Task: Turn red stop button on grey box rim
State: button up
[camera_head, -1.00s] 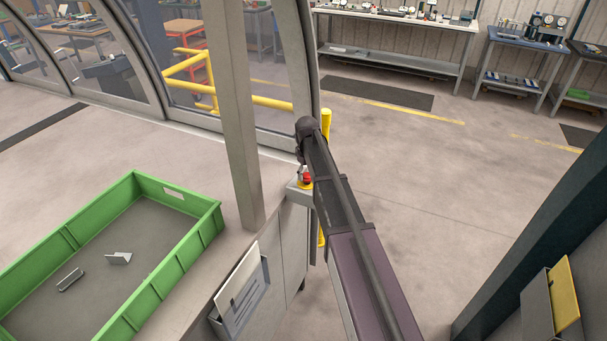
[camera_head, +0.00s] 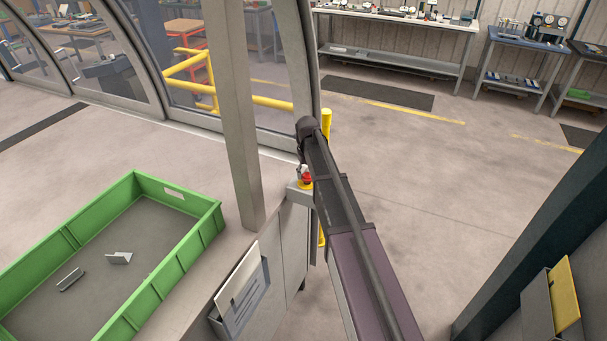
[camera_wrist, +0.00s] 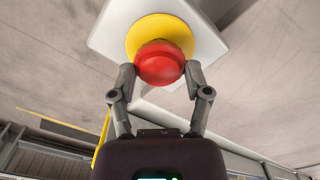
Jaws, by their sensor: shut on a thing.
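The red stop button (camera_wrist: 160,64) sits on a round yellow base (camera_wrist: 158,29) on the light grey box (camera_wrist: 112,30) in the wrist view. My gripper (camera_wrist: 160,78) has one finger on each side of the red button and is shut on it. In the head view the red button (camera_head: 306,179) shows small beside the end of my arm, above its yellow base, on the grey box (camera_head: 299,195) by the post. My gripper is mostly hidden there behind my arm; only a small light part (camera_head: 303,169) shows above the button.
A grey post (camera_head: 236,120) stands just left of the button. A green crate (camera_head: 190,243) with small metal parts lies at lower left. A yellow pole (camera_head: 325,125) rises behind my arm. Open floor (camera_head: 430,170) lies to the right.

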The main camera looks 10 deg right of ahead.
jog(key=shift+s+m, duration=0.15)
jog(key=shift+m, duration=0.75)
